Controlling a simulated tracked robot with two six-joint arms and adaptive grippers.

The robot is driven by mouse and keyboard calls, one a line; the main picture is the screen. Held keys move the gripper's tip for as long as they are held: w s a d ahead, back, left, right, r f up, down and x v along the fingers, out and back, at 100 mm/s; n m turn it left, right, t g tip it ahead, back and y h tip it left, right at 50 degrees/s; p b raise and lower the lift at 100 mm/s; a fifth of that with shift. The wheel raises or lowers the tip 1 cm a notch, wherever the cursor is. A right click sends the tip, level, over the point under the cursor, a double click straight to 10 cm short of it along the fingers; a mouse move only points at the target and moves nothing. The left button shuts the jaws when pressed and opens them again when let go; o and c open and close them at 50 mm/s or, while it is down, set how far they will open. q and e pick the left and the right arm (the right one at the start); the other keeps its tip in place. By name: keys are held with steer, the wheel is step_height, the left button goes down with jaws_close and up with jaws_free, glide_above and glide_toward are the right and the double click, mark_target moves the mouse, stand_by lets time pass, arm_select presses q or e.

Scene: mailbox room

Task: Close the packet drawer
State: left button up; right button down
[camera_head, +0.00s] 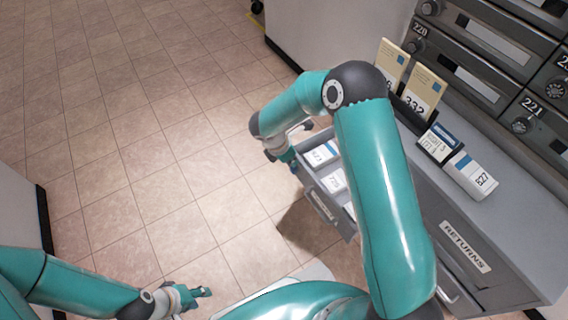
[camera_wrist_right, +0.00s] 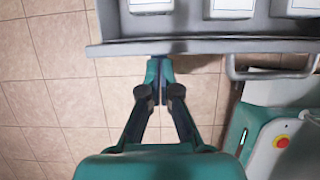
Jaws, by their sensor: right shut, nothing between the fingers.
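The packet drawer (camera_head: 349,229) is pulled out of the grey cabinet and holds several white packets (camera_head: 322,155). In the right wrist view its front panel (camera_wrist_right: 210,47) crosses the top, with a bar handle (camera_wrist_right: 270,73) at the right. My right gripper (camera_head: 292,163) is at the drawer's outer left end in the head view. In the wrist view the right gripper (camera_wrist_right: 159,68) is shut and empty, its tips at the front panel, left of the handle; contact is unclear. My right arm hides part of the drawer. My left gripper (camera_head: 204,292) is low at the left, away from the drawer; its finger opening is unclear.
On the cabinet top (camera_head: 510,205) stand yellow cards (camera_head: 424,92), a dark blue box (camera_head: 439,141) and a white box (camera_head: 471,176). A RETURNS label (camera_head: 466,247) is on the cabinet front. Mailboxes (camera_head: 535,122) line the right. Tiled floor left of the drawer is clear.

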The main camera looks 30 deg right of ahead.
steer(key=shift+a, duration=0.1)
steer(key=w+d+p, duration=0.1)
steer(key=d+p, duration=0.2)
steer(key=d, duration=1.8)
steer(key=shift+w+r+p, duration=0.15)
steer(key=shift+w+p, duration=0.15)
steer(key=shift+p, duration=0.05)
steer(key=shift+d, duration=0.1)
steer(key=a, duration=0.2)
steer(key=a+b, duration=0.1)
steer(key=a, duration=0.2)
steer(key=shift+s+f, duration=0.1)
steer(key=shift+f, duration=0.1)
steer(key=p+v, duration=0.3)
steer(key=v, duration=0.7)
steer(key=shift+p, duration=0.35)
